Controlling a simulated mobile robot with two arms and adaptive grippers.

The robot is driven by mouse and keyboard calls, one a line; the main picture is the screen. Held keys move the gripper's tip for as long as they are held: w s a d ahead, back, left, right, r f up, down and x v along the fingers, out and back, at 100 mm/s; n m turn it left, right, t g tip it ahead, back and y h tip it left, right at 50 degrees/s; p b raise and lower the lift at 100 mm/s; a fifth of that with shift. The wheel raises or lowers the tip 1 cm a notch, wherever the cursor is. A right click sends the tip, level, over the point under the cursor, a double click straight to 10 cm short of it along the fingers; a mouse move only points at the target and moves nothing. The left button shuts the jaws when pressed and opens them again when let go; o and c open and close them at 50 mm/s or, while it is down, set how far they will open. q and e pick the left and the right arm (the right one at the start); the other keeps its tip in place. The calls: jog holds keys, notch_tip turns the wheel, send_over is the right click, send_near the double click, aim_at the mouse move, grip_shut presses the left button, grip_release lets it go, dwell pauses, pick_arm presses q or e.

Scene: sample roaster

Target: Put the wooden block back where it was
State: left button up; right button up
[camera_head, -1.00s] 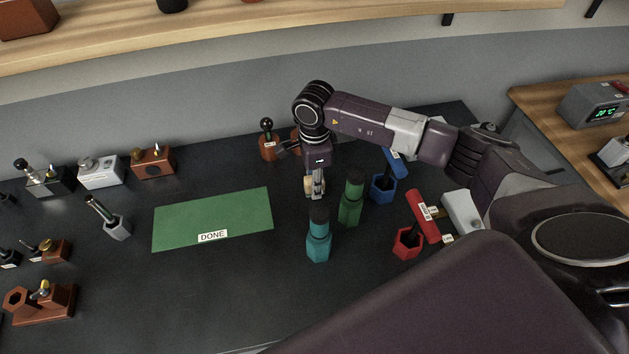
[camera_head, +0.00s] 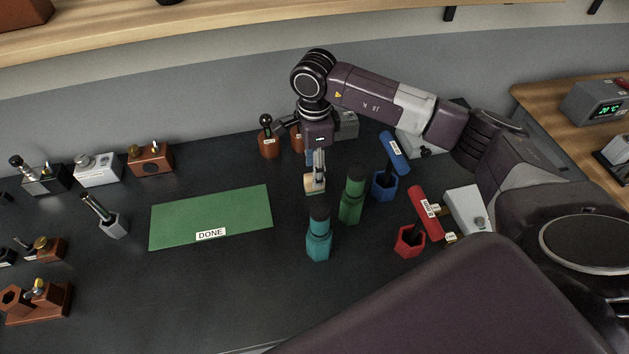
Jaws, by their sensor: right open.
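The wooden block (camera_head: 311,185) is small and pale tan and shows on the dark table, behind the teal holder and left of the green one. My right gripper (camera_head: 318,178) points down at it, with its fingers over and beside the block. It is open; the fingers partly hide the block, and I cannot tell if they touch it. My left gripper is not in view.
A teal holder (camera_head: 318,245), a green holder (camera_head: 352,200), a blue holder (camera_head: 383,186) and a red holder (camera_head: 408,242) stand close by. A green DONE mat (camera_head: 210,212) lies to the left. The front middle of the table is clear.

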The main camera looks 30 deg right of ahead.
notch_tip(320, 180, up, 7)
jog(key=b, duration=0.1)
jog(key=shift+f+b, duration=0.15)
jog(key=shift+b, duration=0.15)
